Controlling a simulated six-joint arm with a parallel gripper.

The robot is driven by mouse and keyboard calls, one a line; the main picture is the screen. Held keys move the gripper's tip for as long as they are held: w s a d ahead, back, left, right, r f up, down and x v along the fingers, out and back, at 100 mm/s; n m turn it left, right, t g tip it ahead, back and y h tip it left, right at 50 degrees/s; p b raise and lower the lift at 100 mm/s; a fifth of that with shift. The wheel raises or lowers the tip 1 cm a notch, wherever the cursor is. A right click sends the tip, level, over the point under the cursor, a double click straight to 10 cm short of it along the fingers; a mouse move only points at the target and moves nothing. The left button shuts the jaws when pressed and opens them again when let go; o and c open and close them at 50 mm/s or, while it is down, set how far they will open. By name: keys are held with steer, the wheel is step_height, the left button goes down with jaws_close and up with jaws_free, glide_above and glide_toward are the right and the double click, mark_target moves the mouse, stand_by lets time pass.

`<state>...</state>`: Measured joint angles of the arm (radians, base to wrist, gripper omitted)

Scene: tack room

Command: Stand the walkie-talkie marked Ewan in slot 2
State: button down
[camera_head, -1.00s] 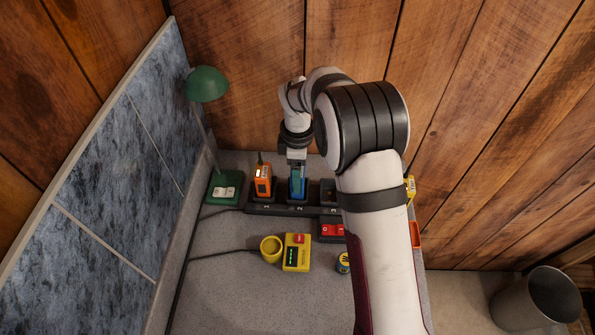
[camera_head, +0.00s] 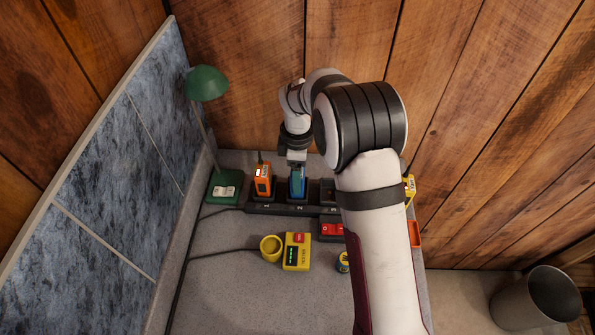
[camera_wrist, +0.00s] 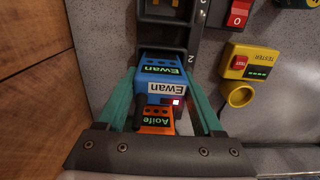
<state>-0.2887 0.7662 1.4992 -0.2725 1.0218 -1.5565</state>
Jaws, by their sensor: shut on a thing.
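The blue walkie-talkie marked Ewan (camera_head: 297,184) stands upright at the middle slot of the black charging rack (camera_head: 262,209). Its label reads Ewan in the wrist view (camera_wrist: 163,71). The slot number 2 (camera_wrist: 191,58) shows beside it there. My gripper (camera_head: 297,167) is above the rack, and its teal fingers are shut on the two sides of the blue walkie-talkie, as the wrist view shows (camera_wrist: 166,105). A small red light glows near its lower right in that view. The walkie-talkie's base is hidden, so I cannot tell how deep it sits.
An orange walkie-talkie marked Aoife (camera_head: 263,182) stands in the left neighbouring slot, close to my fingers. A green lamp (camera_head: 224,188) is further left. A yellow tester (camera_head: 297,257), yellow cup (camera_head: 271,249) and red switch (camera_head: 331,231) are in front. My arm hides the rack's right part.

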steer(key=shift+f, duration=0.25)
steer(key=shift+c, duration=1.5)
jaws_free()
steer(key=shift+r, duration=5.5)
